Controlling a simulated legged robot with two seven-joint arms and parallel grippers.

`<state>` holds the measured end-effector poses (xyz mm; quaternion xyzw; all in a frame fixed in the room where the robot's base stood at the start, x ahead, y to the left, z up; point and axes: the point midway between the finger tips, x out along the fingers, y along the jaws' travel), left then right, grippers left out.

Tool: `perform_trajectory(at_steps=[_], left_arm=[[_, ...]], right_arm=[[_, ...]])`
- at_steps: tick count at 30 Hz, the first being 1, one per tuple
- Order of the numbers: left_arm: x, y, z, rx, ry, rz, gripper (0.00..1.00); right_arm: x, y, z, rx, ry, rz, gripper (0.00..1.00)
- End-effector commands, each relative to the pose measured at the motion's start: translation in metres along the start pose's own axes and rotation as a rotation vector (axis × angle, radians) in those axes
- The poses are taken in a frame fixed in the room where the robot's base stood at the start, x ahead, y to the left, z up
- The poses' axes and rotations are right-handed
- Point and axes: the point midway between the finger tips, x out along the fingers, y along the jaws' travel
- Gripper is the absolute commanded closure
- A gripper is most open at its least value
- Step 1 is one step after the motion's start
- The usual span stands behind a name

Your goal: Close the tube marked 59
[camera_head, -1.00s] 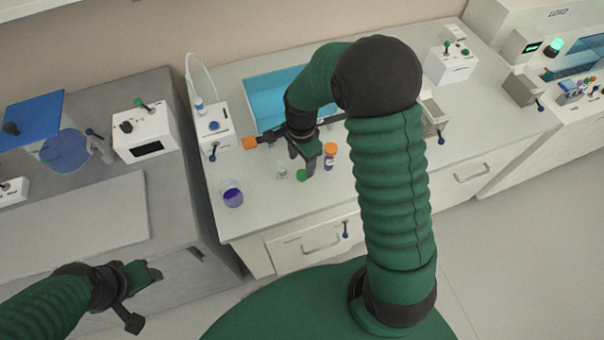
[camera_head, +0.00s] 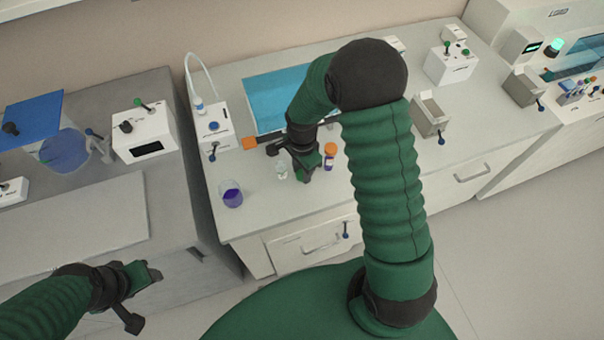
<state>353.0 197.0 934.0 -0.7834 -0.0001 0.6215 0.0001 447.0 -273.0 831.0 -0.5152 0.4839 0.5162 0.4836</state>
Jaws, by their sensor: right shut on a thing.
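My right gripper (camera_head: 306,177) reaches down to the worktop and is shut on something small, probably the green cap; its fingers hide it. A small clear open vial (camera_head: 282,172) stands just left of it, apart from the fingers. A tube with an orange cap (camera_head: 330,150) and purple contents stands close on its right. No number can be read on either, so I cannot tell which is marked 59. My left gripper (camera_head: 148,273) hangs low at the left, in front of the grey bench, away from the tubes; its jaw opening is unclear.
A beaker of purple liquid (camera_head: 231,194) stands at the left of the worktop. A white device (camera_head: 212,130) stands at the back left. The front worktop is mostly clear.

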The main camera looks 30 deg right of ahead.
Motion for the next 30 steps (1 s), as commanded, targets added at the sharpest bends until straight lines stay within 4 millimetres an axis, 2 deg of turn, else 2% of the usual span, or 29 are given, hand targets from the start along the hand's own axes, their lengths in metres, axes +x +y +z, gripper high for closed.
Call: perform_trajectory(at_steps=[1, 3, 14, 19, 23, 30], left_arm=[[0.0, 0.0, 0.0, 0.0, 0.0, 0.0, 0.47], [0.0, 0.0, 0.0, 0.0, 0.0, 0.0, 0.47], [0.0, 0.0, 0.0, 0.0, 0.0, 0.0, 0.47], [-0.001, 0.0, 0.0, 0.0, 0.0, 0.0, 0.47], [-0.002, 0.0, 0.0, 0.0, 0.0, 0.0, 0.47], [0.003, 0.0, 0.001, 0.0, 0.0, 0.0, 0.47]], right_arm=[[0.0, 0.0, 0.0, 0.0, 0.0, 0.0, 0.92], [0.0, 0.0, 0.0, 0.0, 0.0, 0.0, 1.0], [-0.004, 0.0, 0.0, 0.0, 0.0, 0.0, 1.0], [-0.019, -0.001, 0.0, 0.0, 0.001, -0.002, 1.0], [-0.039, -0.001, 0.0, 0.0, 0.001, -0.005, 1.0], [-0.041, 0.053, 0.024, -0.002, 0.0, 0.0, 1.0]])
